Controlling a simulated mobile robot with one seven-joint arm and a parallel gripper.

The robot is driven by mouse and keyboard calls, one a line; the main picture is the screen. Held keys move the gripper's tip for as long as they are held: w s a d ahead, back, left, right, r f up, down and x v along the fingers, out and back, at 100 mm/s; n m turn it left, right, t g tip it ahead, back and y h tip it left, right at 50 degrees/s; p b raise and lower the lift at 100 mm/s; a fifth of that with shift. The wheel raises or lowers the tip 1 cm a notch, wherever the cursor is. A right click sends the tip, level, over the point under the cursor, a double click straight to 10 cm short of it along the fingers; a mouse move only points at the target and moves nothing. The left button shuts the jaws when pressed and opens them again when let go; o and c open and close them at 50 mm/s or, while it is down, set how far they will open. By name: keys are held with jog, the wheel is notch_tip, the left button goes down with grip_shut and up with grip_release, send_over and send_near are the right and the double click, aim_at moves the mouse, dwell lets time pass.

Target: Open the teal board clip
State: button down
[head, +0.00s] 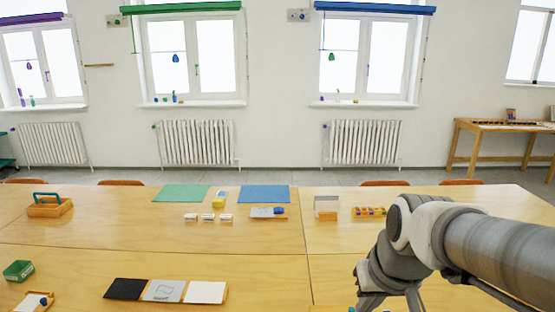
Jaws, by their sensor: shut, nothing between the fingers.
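I cannot make out the teal board clip for certain. A small teal bit (351,309) shows at the bottom edge, just left of my arm, beside an orange-brown edge (326,309). Both are cut off by the frame, so I cannot tell whether they belong to the clip or whether it is open or shut. My arm comes in from the right and bends down over the table's near right part. Its lower end leaves the picture at the bottom, and my gripper's fingertips are hidden below the edge.
The wooden table (270,270) has free room in the middle. A panel set (205,292), green box (18,271) and small board (30,301) lie near left. A teal-handled caddy (49,208), green mat (181,193), blue mat (264,194) and colored tray (369,212) stand farther back.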

jog(key=s+r+t, duration=0.1)
jog(key=s+r, duration=0.2)
jog(key=s, duration=0.5)
jog(key=shift+a+r+t, duration=0.3)
jog(key=shift+r, duration=0.1)
jog(key=shift+w, duration=0.1)
jog(key=w+d+f+g+b, duration=0.2)
jog(key=w+f, duration=0.6)
jog(key=f, duration=0.4)
jog(key=w+d+f+g+b, duration=0.2)
jog(key=w+d+f+g, duration=0.1)
jog(key=w+f, duration=0.6)
notch_tip(320, 180, down, 4)
jog(key=shift+w+d+r+g, duration=0.2)
jog(key=shift+d+g, duration=0.1)
jog(key=shift+d, duration=0.45)
